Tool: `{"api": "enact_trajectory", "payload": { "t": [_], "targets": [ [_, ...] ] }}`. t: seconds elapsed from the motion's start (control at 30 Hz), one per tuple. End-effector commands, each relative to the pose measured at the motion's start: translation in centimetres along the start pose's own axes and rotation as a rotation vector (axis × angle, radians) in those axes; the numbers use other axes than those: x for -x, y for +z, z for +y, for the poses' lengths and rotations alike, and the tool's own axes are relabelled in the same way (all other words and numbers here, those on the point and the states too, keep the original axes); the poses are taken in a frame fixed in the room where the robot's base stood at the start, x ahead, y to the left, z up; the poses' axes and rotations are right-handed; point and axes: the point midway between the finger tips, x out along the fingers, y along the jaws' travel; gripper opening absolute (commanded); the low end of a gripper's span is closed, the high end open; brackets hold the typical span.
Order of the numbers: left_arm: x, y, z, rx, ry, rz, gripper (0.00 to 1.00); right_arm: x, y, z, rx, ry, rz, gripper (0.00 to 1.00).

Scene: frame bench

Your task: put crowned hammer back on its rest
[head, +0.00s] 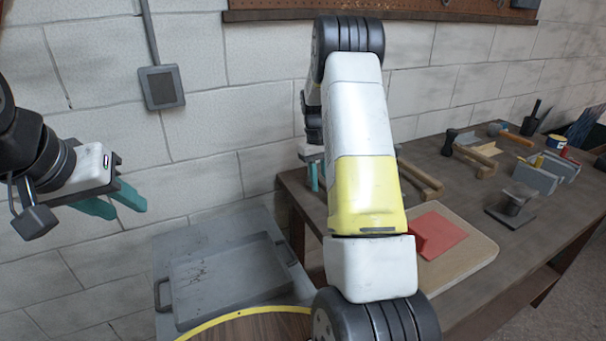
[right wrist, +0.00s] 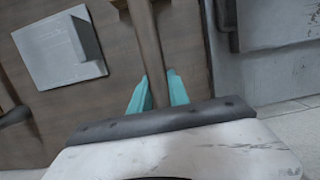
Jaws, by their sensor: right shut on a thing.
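My right gripper (right wrist: 158,85) is shut on a brown wooden handle (right wrist: 145,45) in the right wrist view. The handle runs up out of that picture, so I cannot see its head or tell whether it is the crowned hammer. In the head view my right gripper (head: 315,176) is over the bench's left end, and my arm hides much around it. My left gripper (head: 122,203) is open and empty before the wall. A hammer with a dark head (head: 449,142) and wooden handle lies farther along the bench. Another wooden handle (head: 424,180) shows beside my arm. I cannot make out the rest.
A grey tray (head: 225,282) stands lower left. The wrist view shows a pale grey plate (right wrist: 62,58) left of the handle.

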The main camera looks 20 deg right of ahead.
Motion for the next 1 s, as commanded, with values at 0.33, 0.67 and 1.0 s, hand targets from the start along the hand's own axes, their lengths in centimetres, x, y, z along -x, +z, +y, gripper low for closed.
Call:
{"api": "enact_trajectory", "payload": {
  "t": [0.33, 0.67, 1.0],
  "targets": [
    [0.0, 0.0, 0.0, 0.0, 0.0, 0.0, 0.36, -0.2, 0.0, 0.0, 0.0, 0.0, 0.0, 0.43],
    [0.0, 0.0, 0.0, 0.0, 0.0, 0.0, 0.36, 0.0, 0.0, 0.0, 0.0, 0.001, 0.001, 0.43],
    [0.0, 0.0, 0.0, 0.0, 0.0, 0.0, 0.36, 5.6, -0.1, 0.0, 0.0, 0.002, 0.004, 0.43]
  ]
}}
